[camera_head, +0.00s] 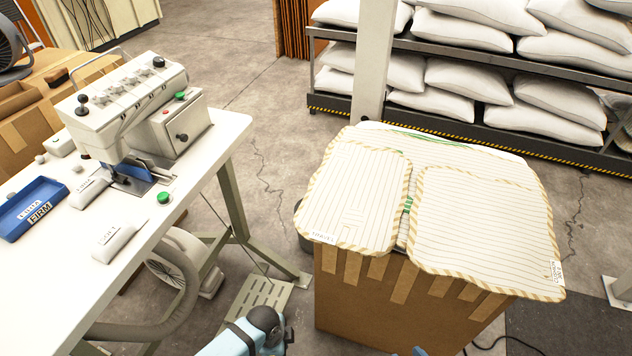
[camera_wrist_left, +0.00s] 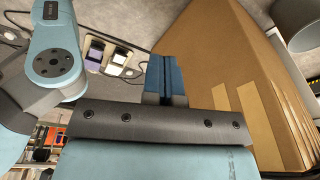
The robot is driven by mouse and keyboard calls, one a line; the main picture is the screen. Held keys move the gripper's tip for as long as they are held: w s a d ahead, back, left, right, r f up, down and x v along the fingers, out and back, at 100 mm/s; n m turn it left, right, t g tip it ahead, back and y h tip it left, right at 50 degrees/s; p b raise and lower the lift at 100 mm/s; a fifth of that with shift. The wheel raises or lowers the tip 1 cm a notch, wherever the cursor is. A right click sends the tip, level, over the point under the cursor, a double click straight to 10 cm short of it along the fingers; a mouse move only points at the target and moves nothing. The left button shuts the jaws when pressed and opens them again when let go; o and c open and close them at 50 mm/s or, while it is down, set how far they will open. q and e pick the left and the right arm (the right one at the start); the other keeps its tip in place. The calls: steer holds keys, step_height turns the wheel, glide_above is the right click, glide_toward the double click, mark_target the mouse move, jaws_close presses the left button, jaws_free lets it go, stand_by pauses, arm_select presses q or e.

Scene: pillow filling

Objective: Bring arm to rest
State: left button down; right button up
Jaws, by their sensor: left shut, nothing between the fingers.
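My left gripper (camera_wrist_left: 165,78) shows in the left wrist view with its two blue fingers together and nothing between them. It is beside a brown cardboard box (camera_wrist_left: 232,80), and I cannot tell how wide the gap is. In the head view a light-blue link of my arm with a dark joint shows at the bottom edge, left of the box (camera_head: 385,310); the gripper itself is not visible there.
Two striped, flat fabric pieces (camera_head: 355,195) (camera_head: 487,230) lie on the box top. Shelves of white pillows (camera_head: 470,85) stand behind.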

arm_select(q)
steer(key=s+a+r+n+t+y, duration=0.1)
steer(key=s+a+r+n, duration=0.45)
steer(key=r, duration=0.35)
steer(key=s+a+r+n+t, duration=0.1)
steer(key=s+a+r+n, duration=0.4)
steer(key=r, duration=0.5)
steer(key=s+a+r+n+t+y, duration=0.1)
steer(key=s+a+r+n, duration=0.4)
steer(key=r, duration=0.4)
steer(key=w+d+f+t+h+p, duration=0.3)
steer(key=w+d+f+t+p, duration=0.2)
steer(key=w+f+t, duration=0.1)
steer(key=shift+w+f+m+t, duration=0.4)
steer(key=shift+f+t, duration=0.4)
steer(key=shift+f, duration=0.6)
